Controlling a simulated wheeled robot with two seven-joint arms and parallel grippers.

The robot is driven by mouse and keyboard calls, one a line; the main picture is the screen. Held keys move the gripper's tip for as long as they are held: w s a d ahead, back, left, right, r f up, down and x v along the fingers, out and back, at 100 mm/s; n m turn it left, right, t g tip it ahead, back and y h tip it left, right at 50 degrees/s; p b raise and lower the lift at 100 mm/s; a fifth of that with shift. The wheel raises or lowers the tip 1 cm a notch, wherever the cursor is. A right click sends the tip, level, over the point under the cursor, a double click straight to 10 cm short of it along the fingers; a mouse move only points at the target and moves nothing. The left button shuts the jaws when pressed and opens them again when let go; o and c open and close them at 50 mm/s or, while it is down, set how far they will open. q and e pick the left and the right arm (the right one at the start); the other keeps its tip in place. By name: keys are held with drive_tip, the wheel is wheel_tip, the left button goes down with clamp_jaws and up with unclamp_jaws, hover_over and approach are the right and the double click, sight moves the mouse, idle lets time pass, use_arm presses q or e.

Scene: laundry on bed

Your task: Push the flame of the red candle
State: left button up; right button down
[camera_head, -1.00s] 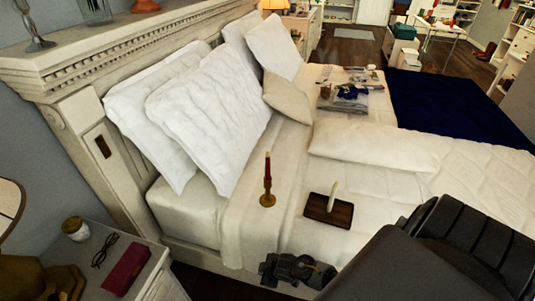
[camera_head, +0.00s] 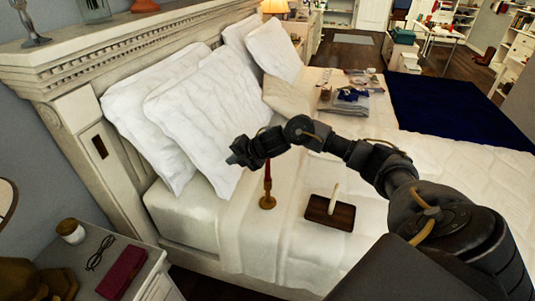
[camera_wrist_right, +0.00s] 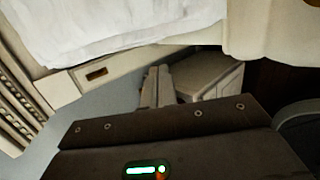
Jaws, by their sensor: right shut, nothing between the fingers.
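The red candle (camera_head: 267,172) stands upright in a brass holder (camera_head: 267,201) on the bed. My right gripper (camera_head: 236,152) is shut and empty, pointing left toward the pillows, with its tip left of the candle's top. My right wrist crosses the picture at the candle's upper end, so I cannot make out its tip or a flame. I cannot tell whether the arm touches the candle. In the right wrist view my shut fingers (camera_wrist_right: 155,86) show, but the candle does not. My left gripper is not in view.
A white candle (camera_head: 334,197) on a dark wooden block (camera_head: 329,213) stands right of the red one. White pillows (camera_head: 205,112) lean behind it. A nightstand (camera_head: 148,285) at lower left holds glasses, a jar and a dark red case. Folded clothes (camera_head: 350,103) lie farther along the bed.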

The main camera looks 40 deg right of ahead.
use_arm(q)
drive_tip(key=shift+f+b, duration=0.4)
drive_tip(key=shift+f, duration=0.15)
use_arm(e)
drive_tip(key=s+d+r+n+h, duration=0.2)
drive_tip(key=s+d+r+n, duration=0.2)
drive_tip(key=d+r, duration=0.7)
wheel_tip(320, 180, up, 2)
drive_tip(key=shift+s+d+r+n+h, duration=0.1)
drive_tip(key=shift+s+d+n+h, duration=0.25)
drive_tip(key=shift+s, duration=0.3)
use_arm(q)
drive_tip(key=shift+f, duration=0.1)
use_arm(e)
drive_tip(key=shift+a+f, duration=0.1)
drive_tip(key=shift+f, duration=0.1)
